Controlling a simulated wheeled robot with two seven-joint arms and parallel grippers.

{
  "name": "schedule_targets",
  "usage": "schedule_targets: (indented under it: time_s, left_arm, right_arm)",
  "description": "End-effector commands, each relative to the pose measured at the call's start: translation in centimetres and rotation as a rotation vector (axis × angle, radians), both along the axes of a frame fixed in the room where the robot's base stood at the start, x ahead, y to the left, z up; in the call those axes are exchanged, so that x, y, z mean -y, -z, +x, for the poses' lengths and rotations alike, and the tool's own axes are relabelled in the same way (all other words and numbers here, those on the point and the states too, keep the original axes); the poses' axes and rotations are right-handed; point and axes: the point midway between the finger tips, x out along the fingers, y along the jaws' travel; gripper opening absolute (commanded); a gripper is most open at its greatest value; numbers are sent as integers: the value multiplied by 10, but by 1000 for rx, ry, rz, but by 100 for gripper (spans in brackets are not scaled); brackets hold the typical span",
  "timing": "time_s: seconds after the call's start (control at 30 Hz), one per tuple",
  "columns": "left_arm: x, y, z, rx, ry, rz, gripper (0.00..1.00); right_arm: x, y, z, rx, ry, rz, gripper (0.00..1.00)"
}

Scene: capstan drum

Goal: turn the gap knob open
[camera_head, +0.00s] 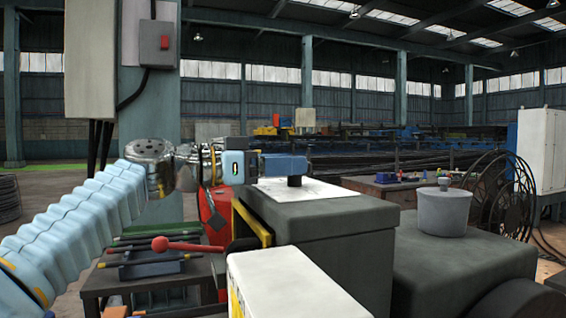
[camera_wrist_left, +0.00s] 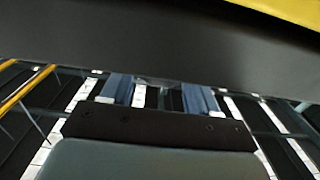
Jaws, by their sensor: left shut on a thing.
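The gap knob (camera_head: 295,181) looks like a short black cylinder standing on a white plate (camera_head: 315,190) on top of a dark grey machine housing (camera_head: 325,235). My left gripper (camera_head: 298,166) reaches in from the left, level, with its blue fingers right at the knob's top. It is shut on the knob, whose upper part the fingers hide. In the left wrist view the two blue fingers (camera_wrist_left: 158,95) stand apart with a small dark shape between them, too unclear to make out. My right gripper is in neither view.
A pale grey cylinder (camera_head: 444,211) sits on the housing at right. A white box (camera_head: 290,285) is in front. A grey cabinet (camera_head: 91,60) hangs at upper left.

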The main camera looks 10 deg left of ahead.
Motion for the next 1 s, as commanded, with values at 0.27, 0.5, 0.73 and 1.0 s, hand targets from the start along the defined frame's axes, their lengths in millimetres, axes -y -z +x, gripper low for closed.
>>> schedule_targets:
  time_s: [0.27, 0.5, 0.73, 1.0]
  left_arm:
    - [-1, 0, 0, 4, 29, 0, 30]
    - [-1, 0, 0, 4, 28, 0, 82]
    - [-1, 0, 0, 4, 28, -1, 86]
    - [-20, 1, -12, 5, 24, -2, 86]
  right_arm:
    - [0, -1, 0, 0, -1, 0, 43]
    - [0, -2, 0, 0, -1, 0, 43]
    - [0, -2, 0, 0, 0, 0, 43]
    - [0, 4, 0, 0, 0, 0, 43]
